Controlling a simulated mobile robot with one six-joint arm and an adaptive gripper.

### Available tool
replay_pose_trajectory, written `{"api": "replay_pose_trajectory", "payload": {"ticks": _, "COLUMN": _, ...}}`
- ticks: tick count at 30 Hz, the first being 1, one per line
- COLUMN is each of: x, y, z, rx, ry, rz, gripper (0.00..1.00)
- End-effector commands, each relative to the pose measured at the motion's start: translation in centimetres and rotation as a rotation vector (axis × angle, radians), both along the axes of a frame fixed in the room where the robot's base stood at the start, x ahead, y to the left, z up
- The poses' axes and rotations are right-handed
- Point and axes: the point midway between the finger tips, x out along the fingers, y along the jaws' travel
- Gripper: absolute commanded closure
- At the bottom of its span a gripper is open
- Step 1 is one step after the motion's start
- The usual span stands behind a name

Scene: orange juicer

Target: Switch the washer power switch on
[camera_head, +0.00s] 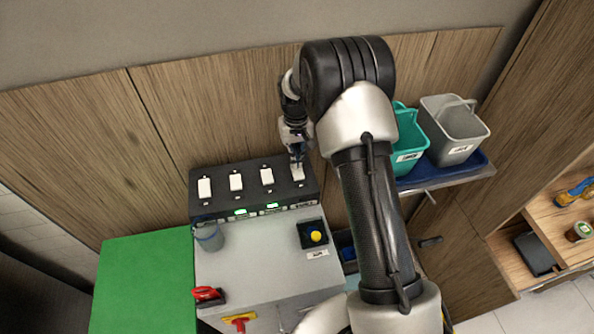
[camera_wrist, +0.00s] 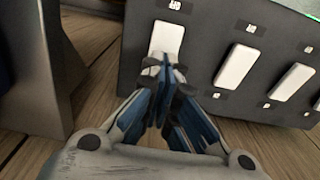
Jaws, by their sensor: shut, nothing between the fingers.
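A black switch panel (camera_head: 220,204) with several white rocker switches stands on the back of the grey machine top. Its labels are too small to read, so I cannot tell which switch is the washer's. My gripper (camera_head: 297,157) is shut and empty at the rightmost switch (camera_head: 297,174). In the wrist view this is the leftmost switch (camera_wrist: 167,37), and my gripper's fingertips (camera_wrist: 163,68) overlap its near end. I cannot tell whether they touch it. The other switches, such as the neighbouring one (camera_wrist: 236,66), are clear of the fingers.
Green indicators (camera_head: 240,212) glow on the panel's front. A yellow button (camera_head: 316,237) and a translucent cup (camera_head: 209,237) are on the grey top. Teal (camera_head: 408,138) and grey (camera_head: 453,132) buckets stand to the right. A wooden wall (camera_head: 100,140) rises behind the panel.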

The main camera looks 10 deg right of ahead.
Motion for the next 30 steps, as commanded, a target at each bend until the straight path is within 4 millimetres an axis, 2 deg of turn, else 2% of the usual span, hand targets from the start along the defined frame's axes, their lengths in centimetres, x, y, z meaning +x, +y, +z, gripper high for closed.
{"api": "replay_pose_trajectory", "payload": {"ticks": 30, "x": 0.0, "y": 0.0, "z": -1.6, "rx": 0.0, "ry": 0.001, "rz": 0.0, "gripper": 1.0}}
